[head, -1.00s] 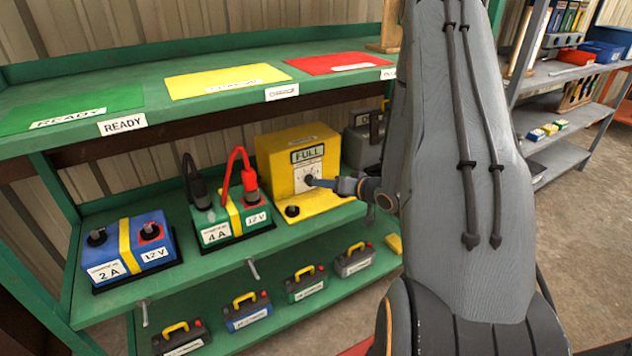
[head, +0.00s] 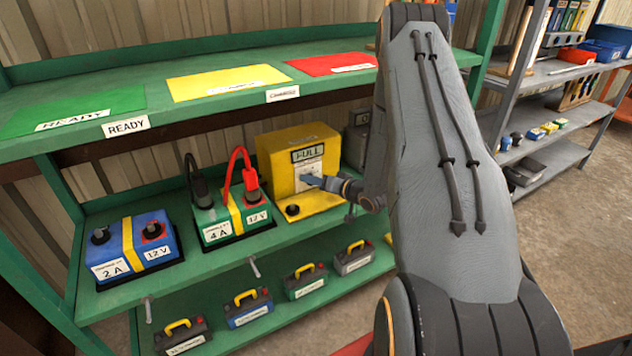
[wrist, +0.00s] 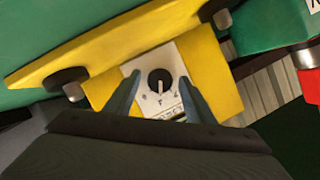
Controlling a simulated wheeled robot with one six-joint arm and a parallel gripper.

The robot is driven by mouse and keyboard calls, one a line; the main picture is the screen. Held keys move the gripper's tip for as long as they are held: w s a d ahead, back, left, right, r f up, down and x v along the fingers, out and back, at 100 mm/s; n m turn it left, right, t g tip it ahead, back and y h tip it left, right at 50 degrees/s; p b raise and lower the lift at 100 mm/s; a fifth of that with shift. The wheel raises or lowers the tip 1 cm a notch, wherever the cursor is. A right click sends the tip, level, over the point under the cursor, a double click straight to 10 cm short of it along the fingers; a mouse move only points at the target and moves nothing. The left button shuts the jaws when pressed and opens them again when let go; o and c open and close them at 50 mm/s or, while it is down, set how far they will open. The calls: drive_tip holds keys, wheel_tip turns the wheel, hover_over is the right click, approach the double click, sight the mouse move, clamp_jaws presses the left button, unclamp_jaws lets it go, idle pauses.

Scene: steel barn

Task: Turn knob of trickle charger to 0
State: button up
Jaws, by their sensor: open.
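The yellow trickle charger (head: 288,172) stands on the green shelf, with a display reading FULL on its upright face. In the wrist view its white dial plate (wrist: 152,100) carries a round black knob (wrist: 160,80) with a pale pointer line pointing up in the picture. The dial marks are too small to read surely. My gripper (head: 308,181) is in front of the dial; in the wrist view the gripper (wrist: 158,85) is open, its two blue-grey fingers either side of the knob, apart from it as far as I can tell. In the head view the gripper hides the knob.
A green 4 A battery (head: 225,220) with black and red clamps stands left of the charger. A blue 2 A battery (head: 130,250) is further left. Several small batteries with yellow handles line the lower shelf. The upper shelf (head: 155,115) overhangs the charger.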

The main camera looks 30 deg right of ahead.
drive_tip(key=c, duration=1.1)
drive_tip(key=shift+o, duration=0.2)
drive_tip(key=shift+n, duration=0.3)
drive_tip(key=shift+a+r+n+h, duration=0.1)
drive_tip(key=shift+a+n+h, duration=0.1)
drive_tip(key=shift+n+h, duration=0.9)
drive_tip(key=n+h+b, duration=0.2)
drive_tip(key=n, duration=0.1)
drive_tip(key=shift+a, duration=0.2)
drive_tip(key=n+h+b, duration=0.1)
drive_tip(key=n, duration=0.1)
drive_tip(key=n+h+b, duration=0.1)
drive_tip(key=n+b, duration=0.1)
drive_tip(key=shift+a+f, duration=0.15)
drive_tip(key=shift+f, duration=0.05)
drive_tip(key=shift+n+t+h+b, duration=0.6)
drive_tip(key=shift+n+h+b, duration=0.45)
drive_tip(key=shift+n, duration=0.25)
